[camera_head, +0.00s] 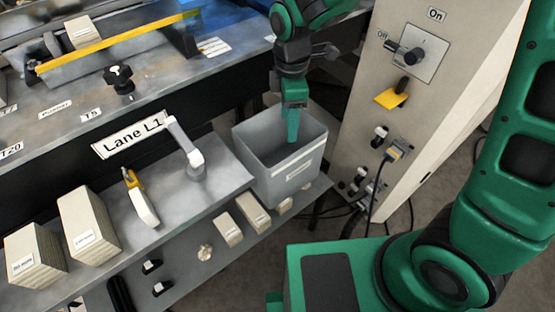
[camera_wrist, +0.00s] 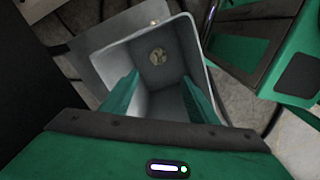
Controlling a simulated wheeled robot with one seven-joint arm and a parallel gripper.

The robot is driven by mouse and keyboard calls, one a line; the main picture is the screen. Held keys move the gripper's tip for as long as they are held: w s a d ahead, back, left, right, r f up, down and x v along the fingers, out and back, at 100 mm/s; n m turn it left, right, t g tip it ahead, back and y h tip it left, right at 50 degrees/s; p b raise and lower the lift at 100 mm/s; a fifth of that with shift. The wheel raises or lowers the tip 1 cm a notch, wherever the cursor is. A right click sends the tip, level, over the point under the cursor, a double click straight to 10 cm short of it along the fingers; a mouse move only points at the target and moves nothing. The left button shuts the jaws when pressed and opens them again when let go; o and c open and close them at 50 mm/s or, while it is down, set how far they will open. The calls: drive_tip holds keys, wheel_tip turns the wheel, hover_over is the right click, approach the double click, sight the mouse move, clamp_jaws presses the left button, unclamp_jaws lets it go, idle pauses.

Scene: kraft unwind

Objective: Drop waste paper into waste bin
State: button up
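The grey waste bin (camera_head: 270,188) stands at the right end of the shelf, with a label on its front. My gripper (camera_head: 291,128) points down into the bin's mouth. In the wrist view my gripper (camera_wrist: 160,98) has its two green fingers spread apart, with nothing between them. A small pale crumpled wad, which looks like waste paper (camera_wrist: 158,56), shows inside the bin, beyond the fingertips. I cannot tell whether it rests on the floor of the bin. In the head view the bin's inside is dark and partly hidden by my gripper.
Stacks of pale cards (camera_head: 88,225) stand on the left of the shelf, near a yellow and white tool (camera_head: 142,200). A round pale object (camera_head: 205,253) and boxes (camera_head: 227,229) lie on the lower shelf. A cabinet with a switch (camera_head: 415,55) stands close right of the bin.

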wheel_tip(320, 180, up, 11)
idle(0.7)
drive_tip(key=shift+w+d+f, duration=0.1)
drive_tip(key=shift+d, duration=0.05)
drive_tip(key=s+d+m, duration=0.3)
drive_tip(key=d+m, duration=0.3)
drive_tip(key=d, duration=0.6)
drive_tip(key=s+d+m, duration=0.3)
drive_tip(key=d+m, duration=0.4)
drive_tip(key=d, duration=0.4)
drive_tip(key=s+d+f+m, duration=0.2)
drive_tip(key=s+d+m, duration=0.9)
drive_tip(key=s, duration=0.4)
drive_tip(key=shift+m, duration=0.6)
